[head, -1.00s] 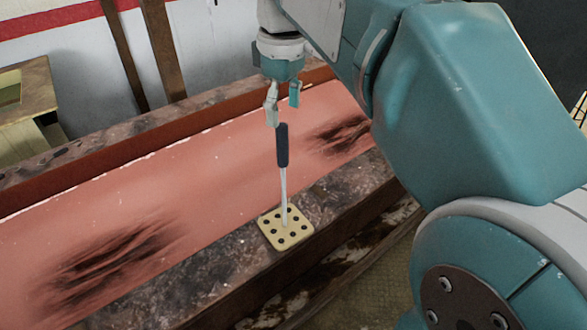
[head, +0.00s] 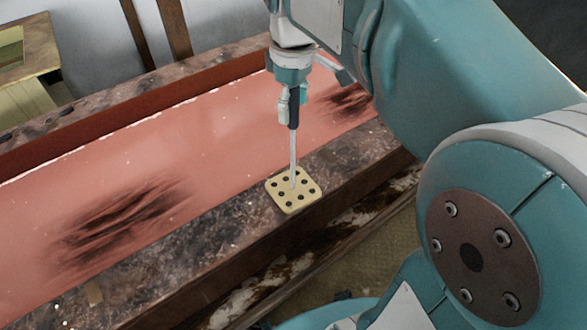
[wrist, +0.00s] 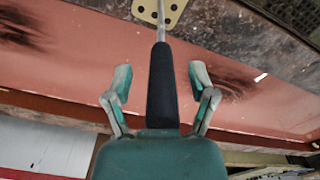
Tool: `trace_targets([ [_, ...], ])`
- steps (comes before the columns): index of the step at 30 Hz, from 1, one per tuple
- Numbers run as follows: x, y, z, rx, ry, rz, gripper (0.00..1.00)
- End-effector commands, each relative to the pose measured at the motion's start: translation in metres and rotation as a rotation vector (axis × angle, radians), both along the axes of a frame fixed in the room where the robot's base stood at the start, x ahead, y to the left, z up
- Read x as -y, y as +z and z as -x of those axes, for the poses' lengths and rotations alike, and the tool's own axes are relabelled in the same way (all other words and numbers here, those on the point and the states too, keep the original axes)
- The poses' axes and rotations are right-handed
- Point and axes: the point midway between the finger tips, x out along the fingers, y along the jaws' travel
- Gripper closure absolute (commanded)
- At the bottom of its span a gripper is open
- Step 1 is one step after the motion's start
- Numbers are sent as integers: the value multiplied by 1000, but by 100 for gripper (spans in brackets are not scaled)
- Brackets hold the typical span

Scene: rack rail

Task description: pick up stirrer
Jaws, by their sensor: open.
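The stirrer has a dark handle (head: 294,112) and a thin pale shaft (head: 293,150). It stands upright in a cream square block with dark holes (head: 292,190), on the near stone-like ledge. My gripper (head: 292,100) is above the block, with its fingers down at the handle's upper part. In the wrist view the dark handle (wrist: 162,85) lies between the two open fingers of my gripper (wrist: 160,85), with a gap on each side. The block shows only partly at the top of the wrist view (wrist: 160,8).
A red-pink sunken panel with dark scorched patches (head: 120,215) runs behind the ledge (head: 200,245). A wooden cabinet (head: 25,65) stands at the far left. Dark posts (head: 172,30) lean against the pale wall. The ledge left of the block is mostly clear.

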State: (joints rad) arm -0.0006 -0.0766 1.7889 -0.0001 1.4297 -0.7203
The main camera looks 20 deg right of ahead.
Motion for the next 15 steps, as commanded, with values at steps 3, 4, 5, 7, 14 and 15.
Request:
trace_targets([
  [3,0,-6,0,0,0,0,27],
  [4,0,-6,0,1,0,-1,27],
  [5,0,-6,0,1,0,0,27],
  [7,0,-6,0,1,0,0,27],
  [14,0,-6,0,1,0,-1,100],
  [15,0,-6,0,0,0,0,100],
])
